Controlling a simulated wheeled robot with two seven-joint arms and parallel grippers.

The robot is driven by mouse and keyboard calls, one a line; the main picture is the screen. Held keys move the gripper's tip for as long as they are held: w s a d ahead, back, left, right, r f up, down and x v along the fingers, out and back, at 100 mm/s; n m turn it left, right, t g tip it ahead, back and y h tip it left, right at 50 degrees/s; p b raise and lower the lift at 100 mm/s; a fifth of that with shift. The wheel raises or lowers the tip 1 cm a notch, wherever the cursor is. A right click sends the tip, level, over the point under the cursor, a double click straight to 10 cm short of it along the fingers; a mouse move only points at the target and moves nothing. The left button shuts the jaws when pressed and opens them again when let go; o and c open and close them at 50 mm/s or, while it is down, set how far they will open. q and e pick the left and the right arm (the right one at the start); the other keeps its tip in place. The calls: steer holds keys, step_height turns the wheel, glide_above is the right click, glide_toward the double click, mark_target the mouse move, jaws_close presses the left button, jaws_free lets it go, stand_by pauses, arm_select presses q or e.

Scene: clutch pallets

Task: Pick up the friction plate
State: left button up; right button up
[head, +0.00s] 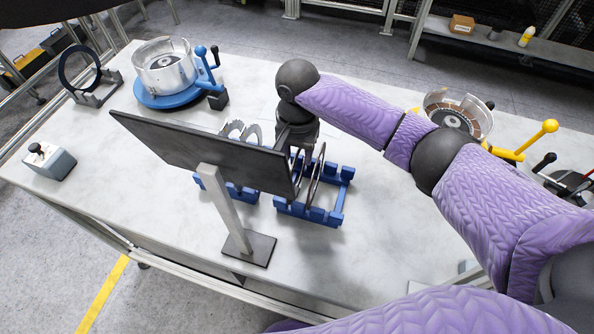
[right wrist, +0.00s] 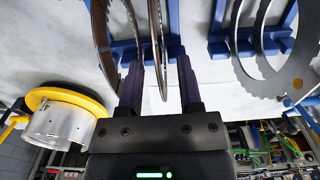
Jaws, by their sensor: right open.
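Thin ring-shaped plates stand on edge in a blue rack (head: 335,205) on the table; one friction plate (head: 316,175) shows in the head view. My right gripper (right wrist: 159,72) is open and reaches down at this rack. In the right wrist view one plate (right wrist: 156,35) is seen edge-on between its two fingers, not clamped. Another plate with a brown face (right wrist: 100,40) stands left of the fingers. A second blue rack (right wrist: 225,45) holds toothed silver plates (right wrist: 250,70). A dark panel hides part of the racks in the head view. My left gripper is not in view.
The dark panel (head: 200,150) on a grey post stands before the racks. A blue-based clutch housing (head: 165,75), a black ring on a stand (head: 80,70) and a small grey box (head: 50,160) are at left. A yellow-handled housing (head: 455,115) is at right. The front left table is clear.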

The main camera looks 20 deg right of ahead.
step_height(320, 180, down, 2)
steer(key=shift+f, duration=0.1)
jaws_close()
stand_by(0.6)
stand_by(0.8)
